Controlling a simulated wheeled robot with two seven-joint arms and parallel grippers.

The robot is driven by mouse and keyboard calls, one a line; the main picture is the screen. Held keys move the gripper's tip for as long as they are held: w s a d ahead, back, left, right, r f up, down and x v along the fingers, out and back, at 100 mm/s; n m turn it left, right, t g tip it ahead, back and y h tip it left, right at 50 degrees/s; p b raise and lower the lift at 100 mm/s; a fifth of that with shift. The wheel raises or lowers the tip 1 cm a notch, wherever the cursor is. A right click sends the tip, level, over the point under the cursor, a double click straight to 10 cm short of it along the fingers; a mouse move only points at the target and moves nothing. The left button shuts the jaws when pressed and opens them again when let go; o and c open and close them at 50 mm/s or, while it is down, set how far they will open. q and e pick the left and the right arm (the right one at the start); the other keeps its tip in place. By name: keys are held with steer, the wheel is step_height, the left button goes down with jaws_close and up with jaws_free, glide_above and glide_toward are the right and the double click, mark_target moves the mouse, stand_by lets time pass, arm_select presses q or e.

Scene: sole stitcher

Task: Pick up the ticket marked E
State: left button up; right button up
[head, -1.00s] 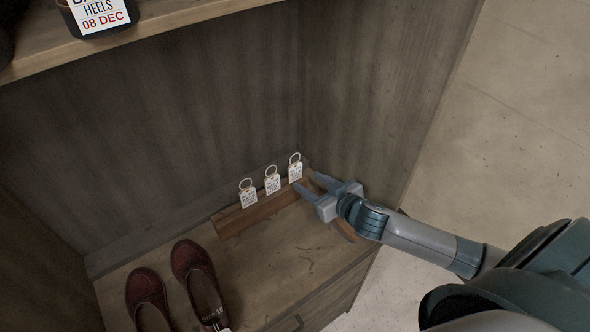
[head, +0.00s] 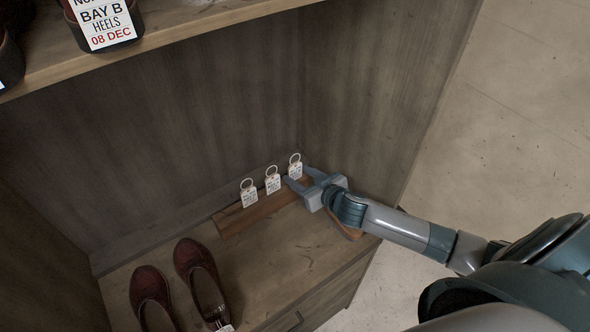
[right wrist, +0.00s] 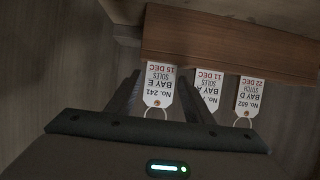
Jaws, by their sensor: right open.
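Three white tickets with rings stand in a row on a wooden block (head: 250,214). The ticket marked BAY E, No. 241, is the rightmost ticket (head: 295,170) in the head view and the leftmost ticket (right wrist: 158,84), upside down, in the right wrist view. My right gripper (head: 297,174) is open at this ticket. In the right wrist view its fingers (right wrist: 156,80) lie on either side of the ticket, and I see no grip on it. The middle ticket (head: 273,184) reads BAY A, partly hidden by a finger. The third ticket (head: 249,197) reads BAY D. My left gripper is out of view.
A pair of dark red shoes (head: 152,292) stands on the cabinet board at the lower left. The cabinet's right wall (head: 370,90) rises close beside my gripper. A shelf (head: 180,22) with labelled items is above.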

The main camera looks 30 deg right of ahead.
mark_target(296, 173)
steer(key=shift+p+x, duration=0.35)
steer(key=shift+x, duration=1.15)
steer(key=shift+c, duration=0.4)
steer(key=c, duration=0.7)
